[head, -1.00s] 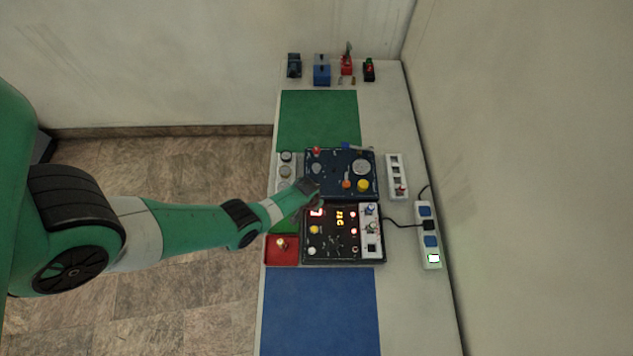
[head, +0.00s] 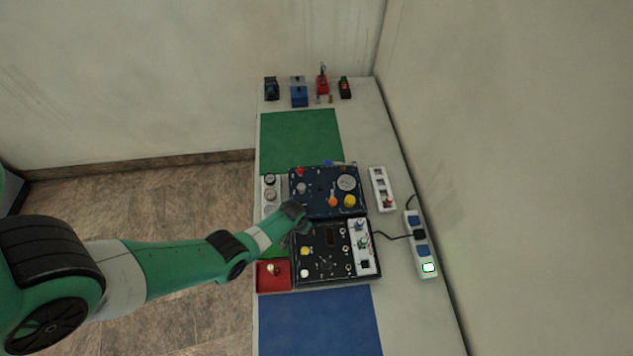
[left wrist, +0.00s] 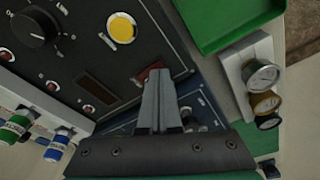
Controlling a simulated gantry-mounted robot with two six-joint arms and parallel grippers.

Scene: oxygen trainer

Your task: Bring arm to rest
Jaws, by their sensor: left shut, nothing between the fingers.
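My left gripper (head: 304,226) is shut and empty, over the upper left corner of the black control panel (head: 318,268). In the left wrist view its closed fingertips (left wrist: 156,76) lie in front of a red rocker switch (left wrist: 151,69) on the panel's edge. I cannot tell whether they touch it. The panel's display (head: 331,238) is dark, as are its indicator lamps. A yellow button (left wrist: 122,28) and a black knob (left wrist: 36,27) show on the panel. The dark blue panel (head: 318,203) lies just behind. My right gripper is not in view.
A red tray (head: 264,283) and several gauges (head: 270,194) line the table's left side. A power strip (head: 423,262) and a white switch strip (head: 379,177) lie to the right. The green mat (head: 300,140) and blue mat (head: 315,325) are clear.

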